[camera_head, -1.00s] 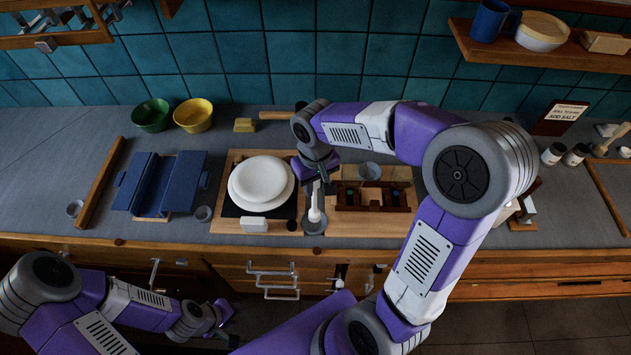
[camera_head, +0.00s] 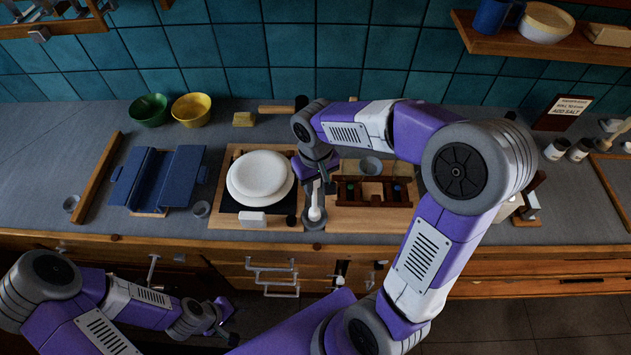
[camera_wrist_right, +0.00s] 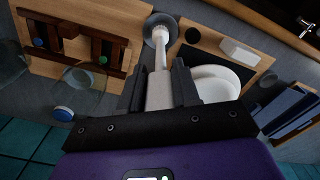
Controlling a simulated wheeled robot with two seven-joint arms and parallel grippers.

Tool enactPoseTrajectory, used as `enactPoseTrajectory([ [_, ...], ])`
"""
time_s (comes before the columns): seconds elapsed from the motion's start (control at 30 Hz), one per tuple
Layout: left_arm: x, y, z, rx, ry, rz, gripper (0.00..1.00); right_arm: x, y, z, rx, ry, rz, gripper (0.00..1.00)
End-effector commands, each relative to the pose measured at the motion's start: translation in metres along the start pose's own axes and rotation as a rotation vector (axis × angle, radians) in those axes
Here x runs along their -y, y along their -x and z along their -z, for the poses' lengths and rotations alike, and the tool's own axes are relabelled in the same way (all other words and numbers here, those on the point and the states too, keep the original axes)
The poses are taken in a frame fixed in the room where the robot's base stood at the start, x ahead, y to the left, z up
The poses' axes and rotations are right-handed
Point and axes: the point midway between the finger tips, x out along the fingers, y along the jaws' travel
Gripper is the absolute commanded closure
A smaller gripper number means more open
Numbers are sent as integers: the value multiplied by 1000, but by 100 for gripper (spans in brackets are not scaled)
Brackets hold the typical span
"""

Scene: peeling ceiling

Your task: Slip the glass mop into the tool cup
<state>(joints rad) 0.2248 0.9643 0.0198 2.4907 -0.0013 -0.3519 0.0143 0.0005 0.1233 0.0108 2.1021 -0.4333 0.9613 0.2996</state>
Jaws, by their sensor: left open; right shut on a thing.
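My right gripper (camera_head: 316,186) is shut on the glass mop (camera_head: 314,206), a pale stick with a rounded white head, held head down. In the right wrist view the mop (camera_wrist_right: 160,75) runs out from between the fingers (camera_wrist_right: 160,90). Its head lies within the outline of a round grey cup (camera_head: 314,225), which I take as the tool cup; it also shows in the right wrist view (camera_wrist_right: 149,32). How deep the head sits is unclear. My left gripper (camera_head: 213,322) is open and empty, low at the left, in front of the counter.
White plates (camera_head: 260,174) on a board stand left of the cup, a dark wooden rack (camera_head: 372,191) right of it. A blue folding stand (camera_head: 158,180), green bowl (camera_head: 148,110) and yellow bowl (camera_head: 191,109) are further left. The counter's front edge is close to the cup.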

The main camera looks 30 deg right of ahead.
Motion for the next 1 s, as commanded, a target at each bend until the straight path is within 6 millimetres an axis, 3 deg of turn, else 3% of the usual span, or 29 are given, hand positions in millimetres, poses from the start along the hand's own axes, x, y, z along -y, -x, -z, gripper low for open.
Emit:
enactPoseTrajectory([
  [0.77, 5, -13, 1, 0, 0, 0, 57, 0, -17, 0, 0, 0, 0, 100],
  [0.8, 5, -12, 0, 0, 0, 0, 57, 0, -16, 0, 0, 0, 0, 63],
  [0.93, 4, -12, 0, 0, 0, 0, 57, 0, -15, 0, 0, 0, 0, 43],
  [1.0, 4, -12, 0, 0, 0, 0, 57, 0, -15, 0, 0, 0, 0, 39],
])
